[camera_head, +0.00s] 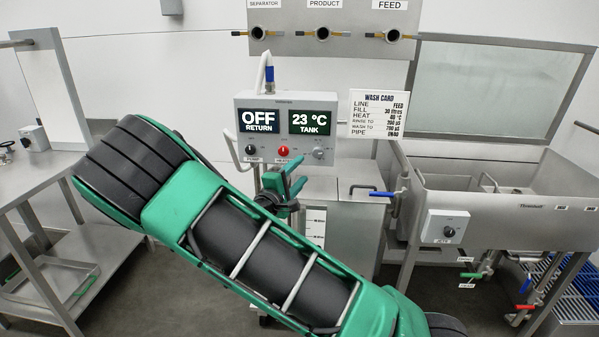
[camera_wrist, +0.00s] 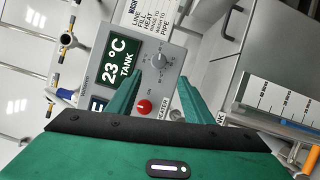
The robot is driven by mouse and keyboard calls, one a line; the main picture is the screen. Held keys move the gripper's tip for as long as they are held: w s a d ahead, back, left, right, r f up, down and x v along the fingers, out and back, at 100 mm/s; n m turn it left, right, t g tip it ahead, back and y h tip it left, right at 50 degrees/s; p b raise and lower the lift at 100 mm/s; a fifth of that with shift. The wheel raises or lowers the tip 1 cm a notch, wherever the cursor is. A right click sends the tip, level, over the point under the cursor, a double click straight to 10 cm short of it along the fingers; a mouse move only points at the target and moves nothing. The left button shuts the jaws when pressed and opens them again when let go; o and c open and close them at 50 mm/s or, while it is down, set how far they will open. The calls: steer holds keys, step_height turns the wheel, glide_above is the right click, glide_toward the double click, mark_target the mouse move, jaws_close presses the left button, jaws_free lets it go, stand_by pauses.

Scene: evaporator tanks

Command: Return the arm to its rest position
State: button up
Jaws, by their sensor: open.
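My green arm (camera_head: 270,250) stretches across the head view from upper left to lower right. My gripper (camera_head: 294,175) shows small beyond the arm, just below and in front of the control box (camera_head: 287,104). In the wrist view the two green fingers of my gripper (camera_wrist: 160,88) stand apart with nothing between them. They point at the control box (camera_wrist: 165,45), which appears tilted there. Its red knob (camera_wrist: 144,106) is close beside the left finger. Whether a finger touches the box cannot be told.
A wash card (camera_head: 378,114) hangs right of the box. A steel tank (camera_head: 352,215) stands below it. A sink (camera_head: 500,210) with a jets switch box (camera_head: 445,227) is at right, a steel table (camera_head: 30,175) at left. Pipe ports (camera_head: 323,34) are above. Floor shows between.

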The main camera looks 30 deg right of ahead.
stand_by(0.4)
steer(key=s+d+f+m+g+y, duration=0.3)
steer(key=s+d+f+m+g, duration=0.15)
steer(key=s+d, duration=0.35)
steer(key=s+d+f+m+g+y, duration=0.3)
steer(key=s+d+m+g, duration=0.3)
steer(key=s, duration=0.5)
steer(key=s+a+r+m+y, duration=0.2)
steer(key=s+a+y, duration=0.3)
steer(key=s, duration=0.6)
steer(key=s+a+r+m+y, duration=0.2)
steer(key=s+a+r+y, duration=0.2)
steer(key=s+a, duration=0.3)
steer(key=s, duration=0.3)
steer(key=shift+s+r+y, duration=0.3)
steer(key=shift+s+y, duration=0.1)
steer(key=shift+m, duration=0.25)
steer(key=shift+w+f, duration=0.25)
steer(key=shift+w, duration=0.4)
